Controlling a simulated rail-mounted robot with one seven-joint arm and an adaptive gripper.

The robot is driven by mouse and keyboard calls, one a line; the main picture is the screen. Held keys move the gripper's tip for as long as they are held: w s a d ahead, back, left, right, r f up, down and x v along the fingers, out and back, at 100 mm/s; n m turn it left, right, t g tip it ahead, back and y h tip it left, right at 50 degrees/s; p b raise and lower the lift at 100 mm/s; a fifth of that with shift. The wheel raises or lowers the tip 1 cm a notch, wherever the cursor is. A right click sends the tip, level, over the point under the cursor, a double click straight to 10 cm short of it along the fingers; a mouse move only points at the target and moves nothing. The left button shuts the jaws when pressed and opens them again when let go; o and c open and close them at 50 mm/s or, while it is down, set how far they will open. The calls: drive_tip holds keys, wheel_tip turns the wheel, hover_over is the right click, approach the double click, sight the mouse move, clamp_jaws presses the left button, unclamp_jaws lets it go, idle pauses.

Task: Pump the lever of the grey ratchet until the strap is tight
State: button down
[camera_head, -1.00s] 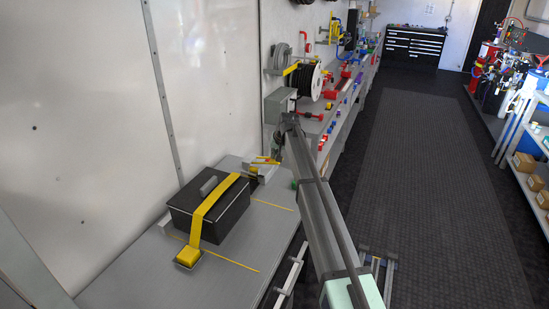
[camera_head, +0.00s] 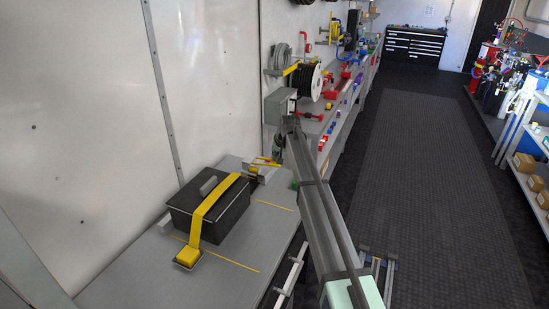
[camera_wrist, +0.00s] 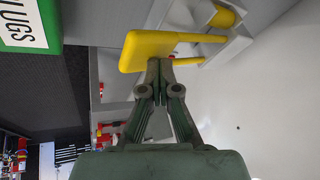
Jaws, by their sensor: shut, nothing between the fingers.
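The grey ratchet (camera_head: 258,172) sits on the bench behind the black case. Its yellow lever (camera_head: 266,162) shows above it. In the wrist view the lever's broad yellow end (camera_wrist: 148,50) lies right at my fingertips, with the grey ratchet body (camera_wrist: 222,45) to the upper right. My gripper (camera_wrist: 160,66) is shut and empty; whether it touches the lever I cannot tell. The yellow strap (camera_head: 216,205) runs over the black case (camera_head: 181,207) to a yellow end piece (camera_head: 187,257) in front.
The grey bench (camera_head: 150,270) is mostly clear around the case. A wall panel stands close on the left. A grey box (camera_head: 279,103) and a hose reel (camera_head: 308,80) are beyond the ratchet. A green box labelled "LUGS" (camera_wrist: 30,25) is near my gripper in the wrist view.

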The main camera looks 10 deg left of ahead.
drive_tip(key=shift+s+d+f+b, duration=0.1)
drive_tip(key=shift+d+f+b, duration=0.2)
drive_tip(key=shift+f, duration=0.45)
idle(0.8)
drive_tip(key=shift+r, duration=0.15)
idle(0.5)
drive_tip(key=shift+w+a+r+p, duration=0.1)
drive_tip(key=shift+a+r+p, duration=0.2)
drive_tip(key=shift+r, duration=0.5)
drive_tip(key=shift+w+a+r+p, duration=0.1)
drive_tip(key=shift+a+r+p, duration=0.2)
drive_tip(key=shift+r, duration=0.5)
drive_tip(key=shift+w+a+r+p, duration=0.1)
drive_tip(key=shift+a+r+p, duration=0.2)
drive_tip(key=shift+r, duration=0.5)
drive_tip(key=r, duration=0.1)
drive_tip(key=a+r+p, duration=0.1)
drive_tip(key=r, duration=0.2)
drive_tip(key=shift+w+a+r, duration=0.3)
drive_tip(key=shift+a+r, duration=0.05)
